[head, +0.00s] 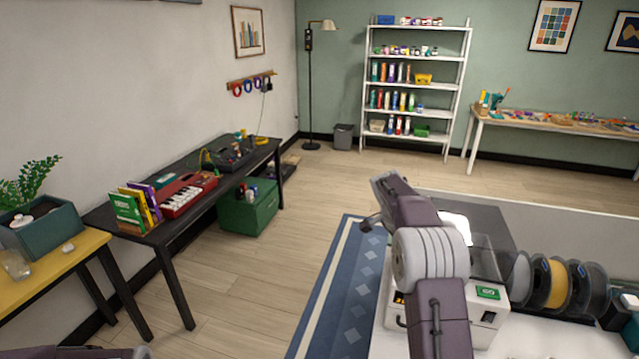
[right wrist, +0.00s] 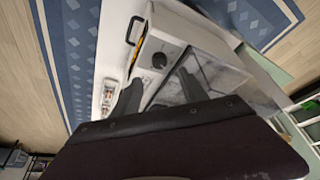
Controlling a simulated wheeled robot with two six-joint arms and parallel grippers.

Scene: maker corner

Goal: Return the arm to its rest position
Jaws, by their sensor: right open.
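My right arm rises from the bottom of the head view, bent, with its upper end above the blue rug's edge. My right gripper's fingers mostly hide behind the wrist there. In the right wrist view my right gripper (right wrist: 160,92) is open, its two dark fingers apart with nothing held between them. A white boxy machine (right wrist: 190,62) with a dark knob lies beyond the fingers. Only a dark piece of my left arm shows at the bottom left of the head view; its gripper is out of view.
The white machine (head: 488,322) stands on a white worktop right beside my right arm. Several filament spools (head: 552,284) stand to its right. A black table (head: 232,172) with a red keyboard (head: 188,196) is at left.

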